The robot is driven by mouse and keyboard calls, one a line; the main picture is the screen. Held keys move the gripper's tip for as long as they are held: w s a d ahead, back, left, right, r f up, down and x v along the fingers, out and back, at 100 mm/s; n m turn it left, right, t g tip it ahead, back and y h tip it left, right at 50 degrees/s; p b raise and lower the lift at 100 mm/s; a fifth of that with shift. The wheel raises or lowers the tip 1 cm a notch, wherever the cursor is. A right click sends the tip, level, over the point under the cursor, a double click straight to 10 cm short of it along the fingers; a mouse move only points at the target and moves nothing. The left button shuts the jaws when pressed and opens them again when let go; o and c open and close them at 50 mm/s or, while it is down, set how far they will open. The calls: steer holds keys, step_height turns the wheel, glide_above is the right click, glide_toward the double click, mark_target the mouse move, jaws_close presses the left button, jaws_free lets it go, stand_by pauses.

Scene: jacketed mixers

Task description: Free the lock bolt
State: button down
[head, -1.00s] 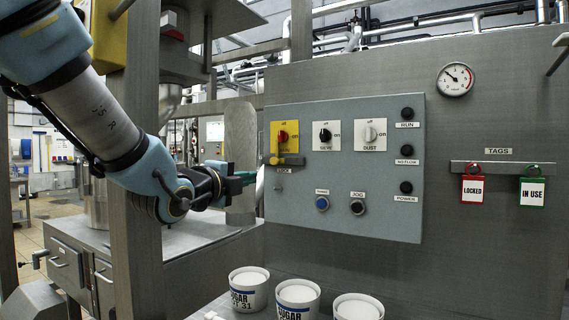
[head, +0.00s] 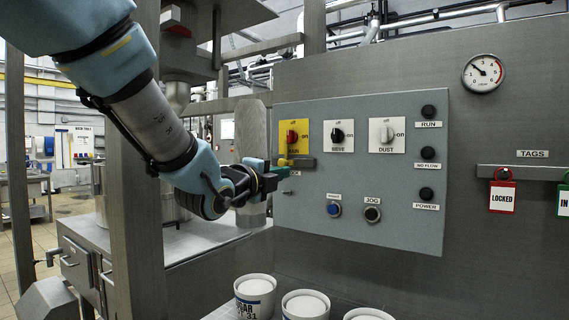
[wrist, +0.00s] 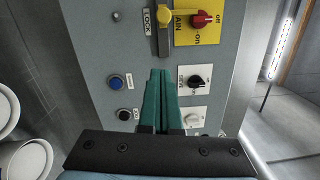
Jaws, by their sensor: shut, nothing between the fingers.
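The lock bolt (head: 300,163) is a grey-brown bar with a yellow knob at its left end, lying across the foot of the yellow main switch plate. In the wrist view the bolt (wrist: 164,42) stands beside the LOCK label, its yellow knob at the top. The red main switch (head: 292,136) sits just above the bolt; it also shows in the wrist view (wrist: 202,20). My gripper (head: 284,171) is shut and empty in front of the panel, just below the yellow knob in the head view. In the wrist view its green fingers (wrist: 159,73) lie together; contact cannot be told.
The grey panel (head: 400,225) also carries the sieve switch (head: 337,135), dust switch (head: 386,135) and several buttons. A red LOCKED tag (head: 502,195) hangs at right. White sugar tubs (head: 305,304) stand below.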

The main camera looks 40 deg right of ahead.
mark_target(285, 154)
steer(key=w+d+p, duration=0.5)
steer(key=w+d, duration=0.1)
steer(key=shift+d+r, duration=0.25)
steer(key=shift+r, duration=0.2)
steer(key=shift+w, duration=0.1)
steer(key=w, duration=0.2)
steer(key=w+a+b, duration=0.1)
steer(key=w, duration=0.1)
steer(key=shift+w+a+b, duration=0.1)
steer(key=shift+b, duration=0.2)
